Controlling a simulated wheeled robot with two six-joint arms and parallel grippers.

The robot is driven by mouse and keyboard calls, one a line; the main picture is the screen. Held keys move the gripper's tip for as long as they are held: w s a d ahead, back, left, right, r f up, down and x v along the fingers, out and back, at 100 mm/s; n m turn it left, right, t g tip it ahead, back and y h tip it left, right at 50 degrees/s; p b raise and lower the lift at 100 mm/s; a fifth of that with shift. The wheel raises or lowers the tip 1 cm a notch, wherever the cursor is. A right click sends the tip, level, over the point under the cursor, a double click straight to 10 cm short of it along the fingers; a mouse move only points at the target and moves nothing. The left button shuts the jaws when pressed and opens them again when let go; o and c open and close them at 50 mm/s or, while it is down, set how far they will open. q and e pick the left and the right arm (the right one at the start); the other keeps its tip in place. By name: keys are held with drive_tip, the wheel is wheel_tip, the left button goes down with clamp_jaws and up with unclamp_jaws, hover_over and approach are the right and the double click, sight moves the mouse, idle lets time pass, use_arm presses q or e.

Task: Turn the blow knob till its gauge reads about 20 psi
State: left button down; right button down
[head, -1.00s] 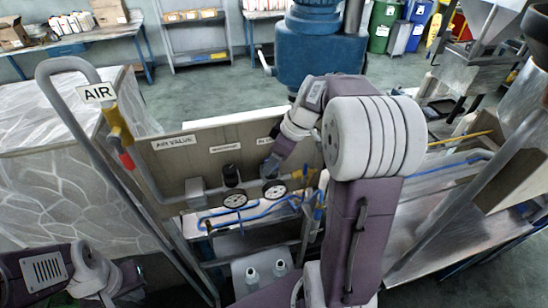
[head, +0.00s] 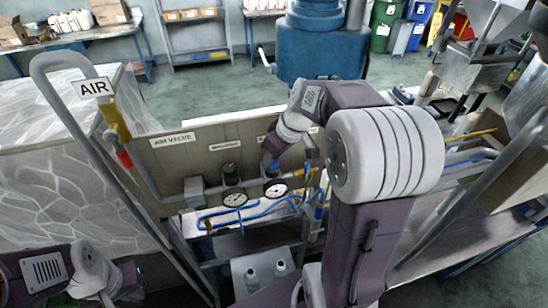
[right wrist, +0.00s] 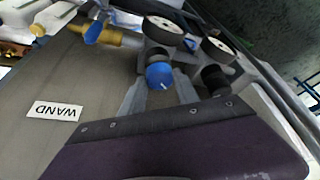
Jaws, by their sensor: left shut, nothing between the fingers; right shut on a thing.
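The blue blow knob (right wrist: 158,76) sits between the fingers of my right gripper (right wrist: 160,92), which is shut on it. In the head view my right gripper (head: 270,164) reaches the panel from the right, and the arm hides part of the label there. The gauge of this knob (head: 276,189) is a white dial just below it; its reading is too small to tell. It also shows in the right wrist view (right wrist: 164,28), edge-on. My left gripper (head: 130,280) is shut and empty at the lower left, away from the panel.
A second gauge (head: 235,199) and a black knob (head: 231,174) sit to the left on the panel (head: 200,158). The yellow and red air valve handle (head: 118,135) is on the pipe beside the AIR sign (head: 94,87). Blue hoses (head: 215,218) run below the gauges.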

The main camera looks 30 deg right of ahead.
drive_tip(key=m+h, duration=0.1)
drive_tip(key=m, duration=0.3)
drive_tip(key=shift+a+h+p, duration=0.15)
drive_tip(key=shift+h+p, duration=0.15)
drive_tip(key=shift+h, duration=0.1)
drive_tip(key=m+h, duration=0.1)
drive_tip(key=m, duration=0.2)
drive_tip(key=shift+a, duration=0.1)
drive_tip(key=m+h+b, duration=0.1)
drive_tip(key=m, duration=0.3)
drive_tip(key=shift+w+f+g+b, duration=0.1)
drive_tip(key=shift+w+g+b, duration=0.05)
drive_tip(key=shift+g+b, duration=0.2)
drive_tip(key=m+h+b, duration=0.1)
drive_tip(key=m, duration=0.1)
drive_tip(key=shift+a+m+g, duration=0.1)
drive_tip(key=shift+m+g, duration=0.2)
drive_tip(key=shift+g, duration=0.05)
drive_tip(key=shift+w+m+g+h+b, duration=0.15)
drive_tip(key=shift+m+g, duration=0.25)
drive_tip(key=shift+m, duration=0.7)
drive_tip(key=shift+s+m+g+h+b, duration=0.1)
drive_tip(key=shift+m+g+h+b, duration=0.25)
drive_tip(key=shift+m, duration=0.75)
drive_tip(key=c, duration=0.9)
unclamp_jaws()
drive_tip(key=shift+a+r, duration=0.1)
drive_tip(key=shift+r, duration=0.1)
